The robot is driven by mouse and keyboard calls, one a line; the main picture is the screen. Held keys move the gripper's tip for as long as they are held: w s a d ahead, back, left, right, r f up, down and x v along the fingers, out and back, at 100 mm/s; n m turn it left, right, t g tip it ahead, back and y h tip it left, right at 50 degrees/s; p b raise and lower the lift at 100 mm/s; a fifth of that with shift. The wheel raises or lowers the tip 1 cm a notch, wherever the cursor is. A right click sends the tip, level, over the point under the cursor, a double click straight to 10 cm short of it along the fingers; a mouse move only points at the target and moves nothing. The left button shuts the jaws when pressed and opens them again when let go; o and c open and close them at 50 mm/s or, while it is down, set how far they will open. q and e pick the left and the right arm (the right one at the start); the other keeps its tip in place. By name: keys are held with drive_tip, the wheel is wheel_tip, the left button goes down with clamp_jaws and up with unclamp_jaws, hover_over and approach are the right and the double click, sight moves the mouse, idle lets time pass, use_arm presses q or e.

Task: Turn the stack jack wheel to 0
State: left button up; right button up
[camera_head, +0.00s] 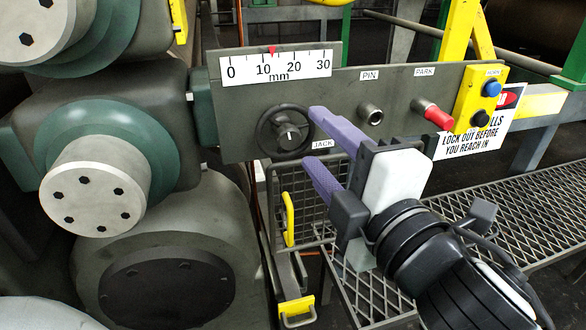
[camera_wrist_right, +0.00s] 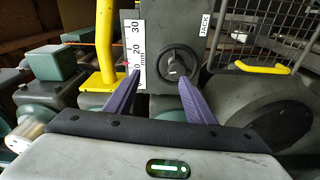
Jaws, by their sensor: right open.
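The jack wheel (camera_head: 285,131) is a dark handwheel with a small hub knob, on a grey panel (camera_head: 350,90) beside the JACK label. It also shows in the wrist view (camera_wrist_right: 178,64). Above it is a white mm scale (camera_head: 275,68) marked 0 to 30. Its red pointer (camera_head: 272,50) stands between 10 and 20, nearer 10. My right gripper (camera_head: 309,136) has purple fingers, open and empty, pointing at the panel just right of the wheel. My left gripper is out of view.
Right of the wheel are the PIN knob (camera_head: 371,114), the red PARK handle (camera_head: 433,114) and a yellow button box (camera_head: 479,98). Green and grey roll housings (camera_head: 105,140) crowd the left. A mesh walkway (camera_head: 500,190) lies at lower right.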

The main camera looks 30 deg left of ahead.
sight(291, 141)
drive_tip(key=s+a+f+n+b, duration=0.2)
drive_tip(key=s+n+b, duration=0.25)
drive_tip(key=n, duration=0.45)
drive_tip(key=w+a+n+b, duration=0.1)
drive_tip(key=w+n, duration=0.1)
drive_tip(key=w+a+f+n+t+b, duration=0.1)
drive_tip(key=w+n, duration=0.1)
drive_tip(key=n, duration=0.1)
drive_tip(key=w+a+n+h+b, duration=0.1)
drive_tip(key=w+n, duration=0.2)
drive_tip(key=shift+a+f+t+b, duration=0.25)
drive_tip(key=shift+f+t+b, duration=0.05)
drive_tip(key=shift+f+b, duration=0.05)
drive_tip(key=shift+x, duration=0.8)
drive_tip(key=c, duration=1.1)
